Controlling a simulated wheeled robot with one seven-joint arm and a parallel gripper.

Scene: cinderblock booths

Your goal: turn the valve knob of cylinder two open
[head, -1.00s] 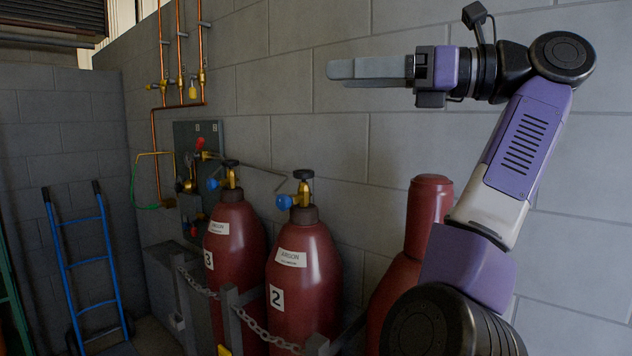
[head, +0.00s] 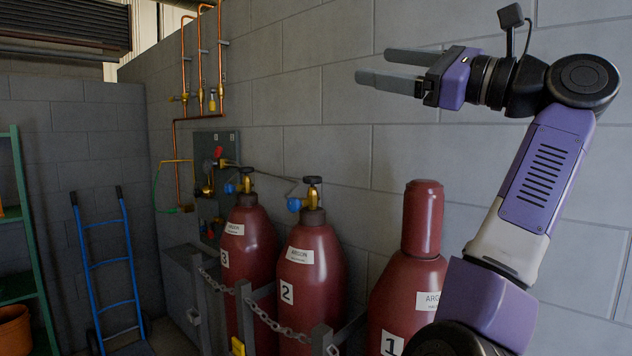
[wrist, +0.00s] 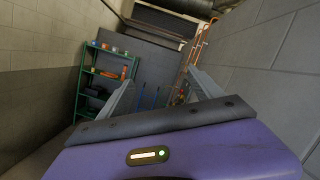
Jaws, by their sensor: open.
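Cylinder two (head: 308,268) is a dark red gas cylinder with a white "2" label and an argon label, standing behind a chain. Its valve knob (head: 313,181) is a round, dark-topped handwheel on a brass valve, with a blue fitting on the left side. My gripper (head: 372,69) is raised above and to the right of the knob, apart from it. Its two grey fingers are spread and empty. In the wrist view my gripper's fingers (wrist: 165,92) frame the far wall. I cannot make out the knob in the wrist view.
Cylinder three (head: 246,262) stands to the left and capped cylinder one (head: 408,280) to the right. A chain (head: 268,318) runs across the front of the cylinders. A blue hand truck (head: 105,265) and a green shelf (head: 22,215) stand at the left. A grey block wall (head: 330,110) is behind.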

